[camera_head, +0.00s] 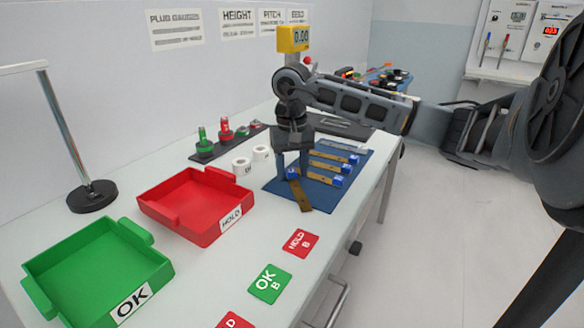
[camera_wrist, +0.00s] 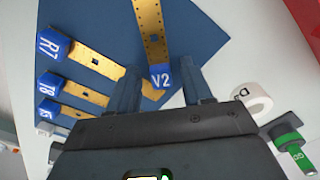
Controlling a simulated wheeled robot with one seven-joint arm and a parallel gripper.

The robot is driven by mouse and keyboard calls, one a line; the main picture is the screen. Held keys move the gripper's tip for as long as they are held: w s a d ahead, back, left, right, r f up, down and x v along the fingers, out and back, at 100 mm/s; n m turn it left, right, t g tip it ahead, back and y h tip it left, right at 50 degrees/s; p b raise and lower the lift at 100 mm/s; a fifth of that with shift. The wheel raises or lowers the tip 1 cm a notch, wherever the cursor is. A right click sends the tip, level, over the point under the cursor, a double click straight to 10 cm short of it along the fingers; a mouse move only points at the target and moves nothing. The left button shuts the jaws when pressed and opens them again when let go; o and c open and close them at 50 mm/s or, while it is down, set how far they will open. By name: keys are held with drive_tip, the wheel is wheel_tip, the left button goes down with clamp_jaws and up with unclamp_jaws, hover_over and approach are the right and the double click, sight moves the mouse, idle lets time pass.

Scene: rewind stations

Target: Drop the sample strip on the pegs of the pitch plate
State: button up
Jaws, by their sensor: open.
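My gripper (camera_head: 291,174) points down over the front left part of a blue mat (camera_head: 272,184). In the wrist view its two fingers (camera_wrist: 160,78) stand apart on either side of the blue V2 tag of a brass strip (camera_wrist: 152,32). In the head view this strip (camera_head: 301,196) lies at an angle, its far end near the mat's front edge. Whether the fingers touch the tag is unclear. Several other tagged strips lie on the mat, one marked R7 (camera_wrist: 88,63) and one T8 (camera_wrist: 75,93). I cannot make out the pitch plate or its pegs.
White rolls (camera_head: 241,166) stand left of the mat, beside a dark stand with green and red gauges (camera_head: 225,130). A red HOLD tray (camera_head: 180,213) and green OK tray (camera_head: 95,268) are further left.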

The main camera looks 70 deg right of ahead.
drive_tip(key=shift+r, duration=0.15)
wheel_tip(320, 180, up, 12)
idle(0.4)
idle(0.5)
